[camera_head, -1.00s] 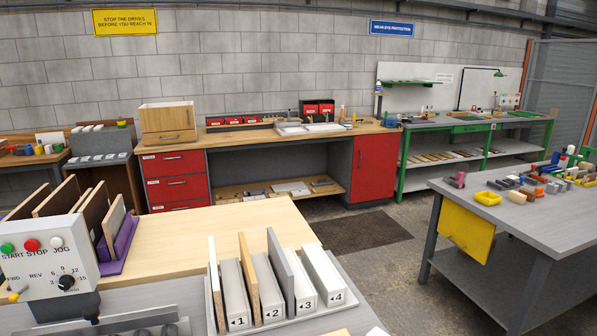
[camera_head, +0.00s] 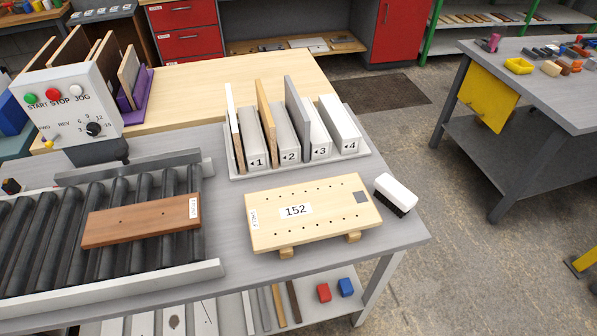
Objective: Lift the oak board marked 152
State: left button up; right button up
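The light wooden board marked 152 (camera_head: 325,218) lies flat near the right front of the grey worktable (camera_head: 225,213). It has rows of small holes, a white number label, a label at its left end and a dark grey square at its right end. Two small wooden blocks (camera_head: 353,237) show under its front edge. Nothing is touching its top. Neither of my grippers is in view.
A brush (camera_head: 395,195) lies close to the board's right end. Behind stands a white rack (camera_head: 358,151) with numbered slots holding upright boards. At left, a reddish-brown board (camera_head: 140,222) lies on a roller conveyor (camera_head: 45,245) beside a control box (camera_head: 62,100).

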aim_at(267, 126)
jog(key=l+z, duration=0.2)
jog(key=z, duration=0.15)
jog(key=l+z, duration=0.15)
jog(key=z, duration=0.15)
jog(key=i+l+z, duration=0.45)
jog(key=l, duration=0.35)
jog(key=i+l+z, duration=0.45)
jog(key=i+l, duration=0.2)
jog(key=i+l+u, duration=0.2)
jog(key=i, duration=0.2)
jog(key=i+u, duration=0.25)
jog(key=i, duration=0.2)
jog(key=i+j+u, duration=0.15)
jog(key=u, duration=0.35)
jog(key=i+u, duration=0.5)
jog(key=i+l+u, duration=0.1)
jog(key=u, duration=0.35)
jog(key=i+l+u, duration=0.2)
jog(key=u, duration=0.3)
jog(key=i+j+u, duration=0.2)
jog(key=u, duration=0.25)
jog(key=i+u, duration=0.75)
jog(key=u, duration=0.15)
jog(key=i+l+u, duration=0.2)
jog(key=u, duration=0.25)
jog(key=i+l+u, duration=0.3)
jog(key=u, duration=0.15)
jog(key=k+l, duration=0.1)
jog(key=k, duration=0.1)
